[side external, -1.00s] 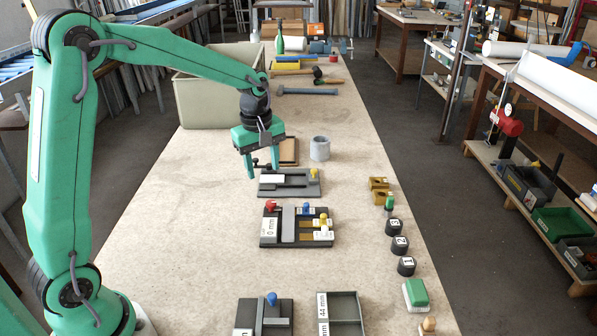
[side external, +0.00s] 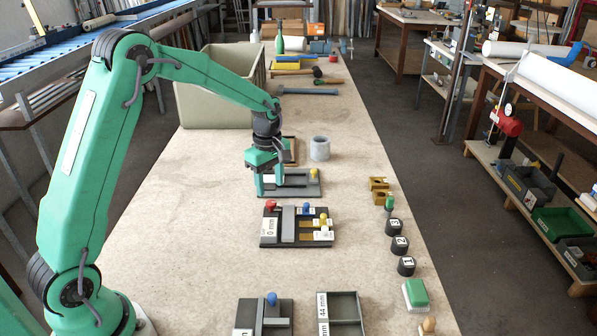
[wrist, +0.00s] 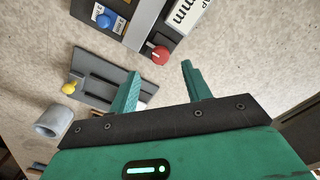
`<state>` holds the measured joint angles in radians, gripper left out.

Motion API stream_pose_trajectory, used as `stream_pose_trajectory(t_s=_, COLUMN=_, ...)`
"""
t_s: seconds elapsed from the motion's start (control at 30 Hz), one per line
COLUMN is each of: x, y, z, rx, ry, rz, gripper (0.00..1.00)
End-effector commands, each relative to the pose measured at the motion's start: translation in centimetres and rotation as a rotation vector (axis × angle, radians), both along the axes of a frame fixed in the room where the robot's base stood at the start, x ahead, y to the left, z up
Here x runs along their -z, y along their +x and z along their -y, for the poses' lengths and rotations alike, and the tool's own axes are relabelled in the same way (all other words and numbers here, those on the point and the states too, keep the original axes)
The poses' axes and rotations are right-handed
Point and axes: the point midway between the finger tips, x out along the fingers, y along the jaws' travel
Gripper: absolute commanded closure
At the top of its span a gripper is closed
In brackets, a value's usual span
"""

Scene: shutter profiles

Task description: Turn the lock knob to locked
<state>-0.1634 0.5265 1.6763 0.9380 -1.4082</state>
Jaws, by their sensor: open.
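A dark fixture (side external: 297,238) lies flat on the table, with a white label reading 0 mm. No readable label shows which one is the lock knob. In the wrist view the red knob (wrist: 158,54) has a pale mark and the blue knob (wrist: 104,20) sits by a small label. My gripper (side external: 269,188) is open and empty, above the table behind the fixture. In the wrist view the red knob appears just beyond and between the fingertips (wrist: 161,70), apart from them.
A grey plate with a yellow knob (side external: 314,173) lies behind the fixture, partly under my gripper. A grey cylinder (side external: 320,149) and a large beige bin (side external: 213,95) stand further back.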

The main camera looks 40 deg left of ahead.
Motion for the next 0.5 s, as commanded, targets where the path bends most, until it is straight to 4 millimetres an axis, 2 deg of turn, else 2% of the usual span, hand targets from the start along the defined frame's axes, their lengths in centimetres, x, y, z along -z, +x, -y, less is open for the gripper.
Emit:
stream_pose_trajectory(t_s=0.3, x=4.0, y=-0.1, z=0.0, rx=0.001, ry=-0.001, rz=-0.003, gripper=0.52)
stream_pose_trajectory(t_s=0.5, x=5.3, y=0.0, z=0.0, rx=0.001, ry=0.000, rz=-0.001, gripper=0.52)
